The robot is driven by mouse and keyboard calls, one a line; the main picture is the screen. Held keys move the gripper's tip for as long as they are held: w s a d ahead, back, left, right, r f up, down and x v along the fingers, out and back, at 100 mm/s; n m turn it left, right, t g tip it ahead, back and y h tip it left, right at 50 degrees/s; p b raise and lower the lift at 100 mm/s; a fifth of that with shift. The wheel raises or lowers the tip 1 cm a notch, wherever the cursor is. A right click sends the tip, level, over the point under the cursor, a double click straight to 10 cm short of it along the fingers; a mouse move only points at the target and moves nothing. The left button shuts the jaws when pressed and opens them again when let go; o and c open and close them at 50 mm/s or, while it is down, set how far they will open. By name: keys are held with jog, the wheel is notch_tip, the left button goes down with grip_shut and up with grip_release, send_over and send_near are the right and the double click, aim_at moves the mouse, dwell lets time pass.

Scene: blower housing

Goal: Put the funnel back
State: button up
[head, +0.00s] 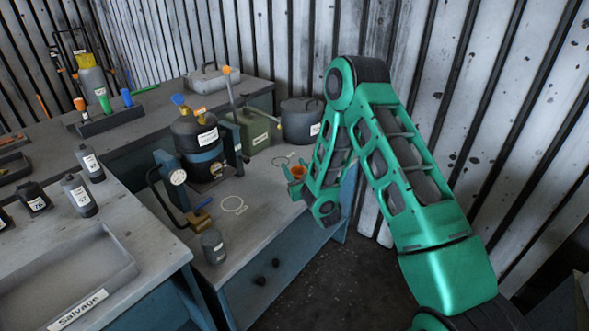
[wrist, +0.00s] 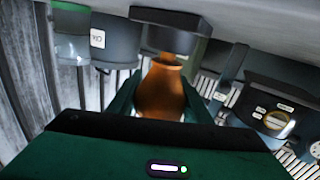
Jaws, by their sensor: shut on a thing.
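The funnel is an orange, copper-toned piece that shows between my fingers in the wrist view (wrist: 164,92). The funnel's narrower end points away from the palm, towards a dark block (wrist: 170,32) in the wrist view. I cannot tell whether they touch. My forearm hides part of the bench edge.
A dark lidded pot (head: 300,121) and a green can (head: 252,130) stand behind my gripper. A black canister rig (head: 195,135) with a gauge stands to the left. A white ring (head: 234,205) lies on the bench. A Salvage tray (head: 65,275) is front left.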

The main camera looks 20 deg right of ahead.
jog(key=shift+f, duration=0.65)
dwell(1.0)
jog(key=o, duration=1.6)
notch_tip(320, 180, up, 7)
dwell(0.4)
